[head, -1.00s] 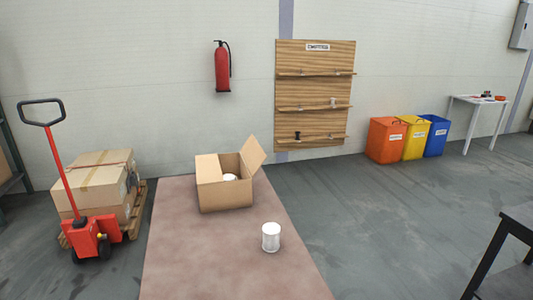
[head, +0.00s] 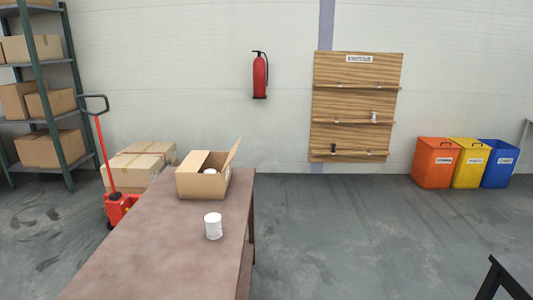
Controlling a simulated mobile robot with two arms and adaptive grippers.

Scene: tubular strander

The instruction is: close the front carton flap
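An open cardboard carton (head: 201,187) stands on the far end of the brown table (head: 150,245). Its right flap (head: 233,153) sticks up and leans outward to the right. Another flap (head: 192,161) shows at the carton's left side, lying low over the opening. I cannot tell how the front flap lies. A white object (head: 210,171) shows inside the carton. A white cylindrical can (head: 213,226) stands upright on the table in front of the carton, apart from it. Neither of my grippers is in the head view.
A red pallet jack (head: 115,205) and stacked boxes (head: 138,163) stand behind and left of the table. A shelf rack (head: 45,100) is at the far left. Orange, yellow and blue bins (head: 468,163) stand right. The floor (head: 340,235) right of the table is clear.

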